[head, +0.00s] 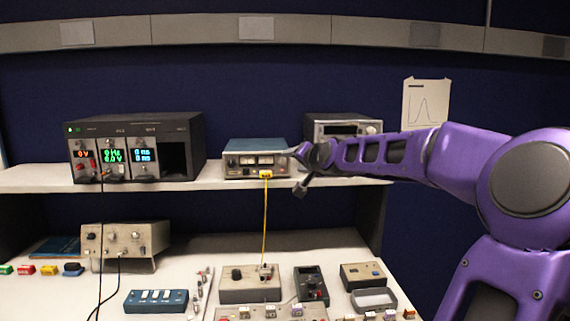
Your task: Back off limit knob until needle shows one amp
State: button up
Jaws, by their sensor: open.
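The power supply (239,170) with a blue top and small needle meters stands on the upper shelf, left of the picture's middle. Its needles are too small to read. A yellow plug with a yellow cable (265,205) sits low on its front, and the cable hangs down to the bench. My gripper (294,153) reaches in from the right, at the right end of the supply's front. It is open. I cannot make out the limit knob; the gripper may cover it. I cannot tell whether the fingers touch the panel.
A black rack unit (190,150) with lit displays stands on the left of the shelf (40,180). A grey instrument (345,127) stands behind my arm. The lower bench holds a beige box (126,245), a blue switch box (156,301) and several small boxes.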

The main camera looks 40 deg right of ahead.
aim_at(283, 162)
jog(key=shift+x, duration=3.95)
grip_shut()
